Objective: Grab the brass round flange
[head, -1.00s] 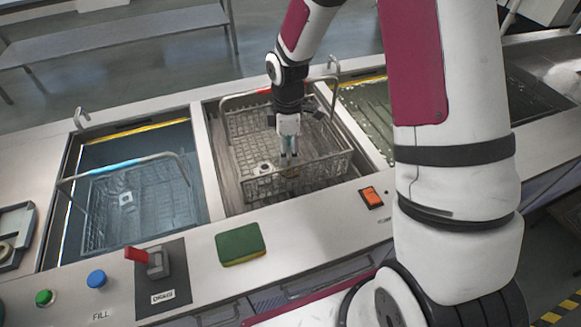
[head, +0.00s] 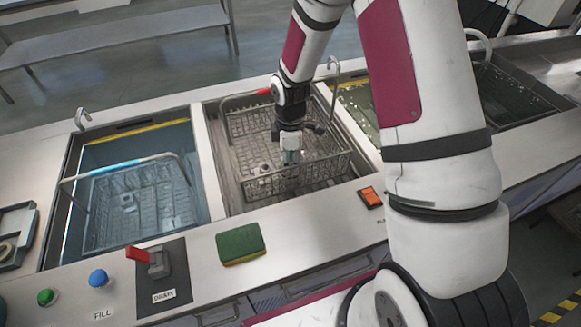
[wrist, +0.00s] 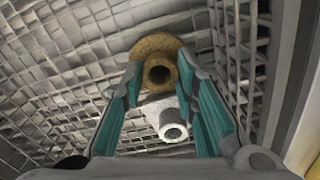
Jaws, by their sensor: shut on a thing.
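The brass round flange (wrist: 157,48) shows in the wrist view as a tan disc with a round hub and a dark hole. It sits between the two teal-padded fingertips. My gripper (wrist: 160,78) is shut on the flange's hub. In the head view my gripper (head: 290,172) points down inside the wire basket (head: 262,187) of the middle tank. The flange is too small and hidden to make out there. Whether it touches the basket floor, I cannot tell.
A pale grey fitting with a round hole (wrist: 168,118) lies close by the flange in the wrist view. Mesh walls stand near on both sides. The left tank holds another basket (head: 120,165). A green and yellow sponge (head: 240,243) and an orange switch (head: 370,197) are on the front counter.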

